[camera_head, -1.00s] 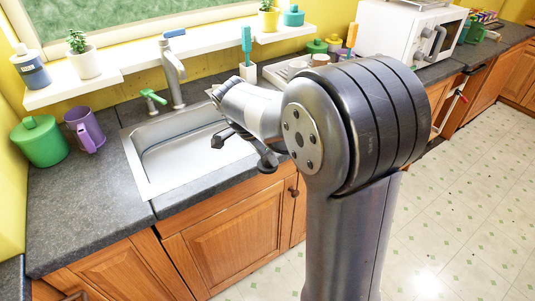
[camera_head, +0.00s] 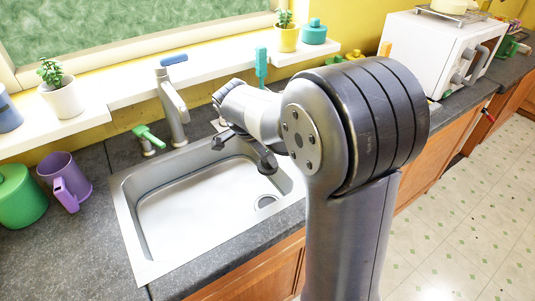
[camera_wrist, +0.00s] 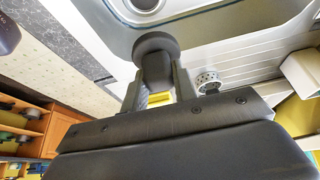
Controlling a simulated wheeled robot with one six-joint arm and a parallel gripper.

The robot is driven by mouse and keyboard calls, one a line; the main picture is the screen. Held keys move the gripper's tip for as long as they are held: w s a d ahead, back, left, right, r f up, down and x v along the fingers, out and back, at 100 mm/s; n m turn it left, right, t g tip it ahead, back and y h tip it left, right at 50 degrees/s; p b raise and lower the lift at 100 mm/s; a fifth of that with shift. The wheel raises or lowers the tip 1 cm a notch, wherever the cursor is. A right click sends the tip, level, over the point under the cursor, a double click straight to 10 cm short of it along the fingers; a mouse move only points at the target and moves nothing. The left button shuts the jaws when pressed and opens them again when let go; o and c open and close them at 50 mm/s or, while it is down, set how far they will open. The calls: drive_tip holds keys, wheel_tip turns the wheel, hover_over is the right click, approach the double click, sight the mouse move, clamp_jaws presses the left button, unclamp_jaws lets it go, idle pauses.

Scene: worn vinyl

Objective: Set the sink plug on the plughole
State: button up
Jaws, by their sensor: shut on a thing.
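The sink plug (camera_wrist: 156,43) is a dark round disc with a thick stem, seen in the wrist view. My gripper (camera_wrist: 157,82) is shut on its stem, with one finger on each side. In the head view my gripper (camera_head: 243,150) hangs over the right part of the steel sink (camera_head: 185,212), and I cannot make out the plug from its dark fingers there. The plughole (camera_head: 265,202) is a ringed round hole in the sink floor, below and slightly right of my gripper. It also shows at the top of the wrist view (camera_wrist: 145,4), apart from the plug.
A tap (camera_head: 172,105) and a green lever (camera_head: 148,136) stand behind the sink. A purple mug (camera_head: 66,182) and green canister (camera_head: 20,196) stand on the counter at left. The sink floor looks clear.

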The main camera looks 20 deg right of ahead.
wheel_tip(320, 180, down, 6)
drive_tip(key=b, duration=0.2)
drive_tip(key=shift+s+f, duration=0.25)
drive_tip(key=shift+s, duration=0.05)
drive_tip(key=shift+f+b, duration=3.5)
drive_tip(key=shift+f, duration=0.05)
drive_tip(key=shift+f, duration=0.1)
drive_tip(key=shift+f+b, duration=0.4)
drive_tip(key=shift+b, duration=0.15)
drive_tip(key=shift+f+b, duration=0.65)
drive_tip(key=shift+b, duration=0.25)
drive_tip(key=o, duration=2.1)
